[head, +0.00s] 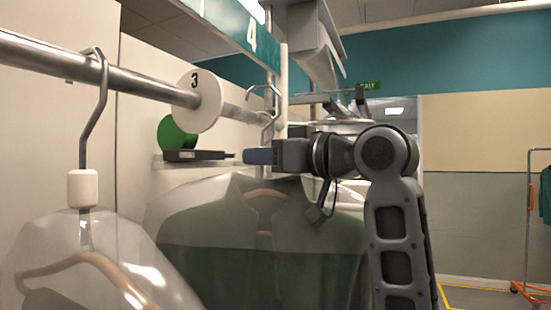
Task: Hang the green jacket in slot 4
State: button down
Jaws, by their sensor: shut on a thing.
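The green jacket (300,260) hangs upright in a clear cover, with its wooden hanger showing at the collar. My gripper (258,156) is just above the collar, shut at the hanger's neck, which its fingers mostly hide. A metal hook (268,92) rises above the fingers beside the far part of the rail (140,80), past the white disc marked 3 (198,100). I cannot tell whether the hook rests on the rail. A teal sign marked 4 (252,38) is above that stretch.
Another covered garment (85,265) hangs close at the left by its hook (98,110), on the near side of the disc. A dark box (195,155) and a green round thing (176,136) are behind the rail. An orange-based rack (530,285) stands far right.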

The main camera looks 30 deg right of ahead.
jog(key=shift+w+a+r, duration=0.1)
jog(key=shift+w+a, duration=0.6)
jog(key=shift+a, duration=0.2)
jog(key=shift+w+a, duration=0.7)
jog(key=shift+a, duration=0.15)
jog(key=shift+w+a+f+b, duration=0.1)
jog(key=shift+f+b, duration=0.15)
jog(key=shift+b, duration=0.2)
jog(key=shift+f+b, duration=0.5)
jog(key=shift+f, duration=0.45)
